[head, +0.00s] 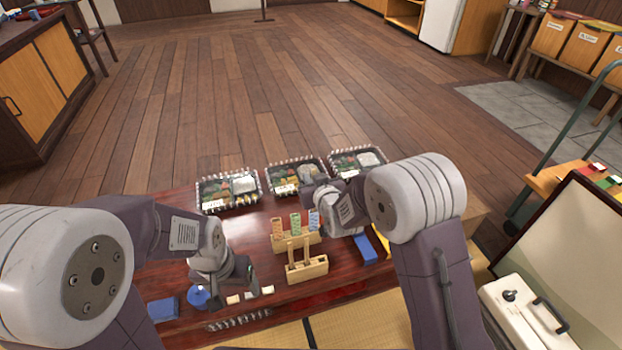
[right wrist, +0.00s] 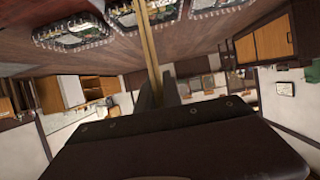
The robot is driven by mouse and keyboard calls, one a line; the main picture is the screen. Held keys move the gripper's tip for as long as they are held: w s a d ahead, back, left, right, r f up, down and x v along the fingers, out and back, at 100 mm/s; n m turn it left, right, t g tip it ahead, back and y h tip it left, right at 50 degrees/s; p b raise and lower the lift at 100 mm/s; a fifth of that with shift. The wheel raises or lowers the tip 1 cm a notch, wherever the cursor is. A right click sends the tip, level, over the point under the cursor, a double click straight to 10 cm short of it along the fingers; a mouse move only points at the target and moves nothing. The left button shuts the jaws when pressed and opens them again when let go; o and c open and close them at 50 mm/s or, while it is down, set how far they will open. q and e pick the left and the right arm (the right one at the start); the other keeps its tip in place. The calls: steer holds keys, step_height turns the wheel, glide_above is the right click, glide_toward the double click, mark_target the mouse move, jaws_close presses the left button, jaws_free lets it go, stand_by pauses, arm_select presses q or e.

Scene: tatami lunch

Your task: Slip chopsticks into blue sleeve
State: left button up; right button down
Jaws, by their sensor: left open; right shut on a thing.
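A blue patterned sleeve (head: 314,220) stands upright at the right end of a wooden stand (head: 297,240), beside a green sleeve (head: 295,223) and an orange one (head: 277,226). My right gripper (right wrist: 158,88) is shut on thin light wooden chopsticks (right wrist: 148,45), which stick out past its fingers in the right wrist view. In the head view my right gripper (head: 318,198) is close above and behind the blue sleeve; the chopsticks are hard to make out there. My left gripper (head: 248,280) is open and empty, low over the table at the front left.
Several lunch boxes (head: 228,207) line the far edge of the dark red table (head: 245,240). A second wooden holder (head: 307,268) stands in front of the sleeve stand. Blue blocks (head: 365,247), a blue round thing (head: 197,296) and small pale blocks (head: 250,294) lie around.

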steer(key=shift+f, duration=0.1)
stand_by(0.3)
steer(key=shift+f+b, duration=0.8)
steer(key=shift+f, duration=0.1)
steer(key=shift+f, duration=0.1)
steer(key=shift+f+b, duration=0.85)
steer(key=shift+f, duration=0.05)
steer(key=c, duration=1.4)
jaws_free()
steer(key=shift+c, duration=0.2)
steer(key=o, duration=0.5)
steer(key=shift+r, duration=0.1)
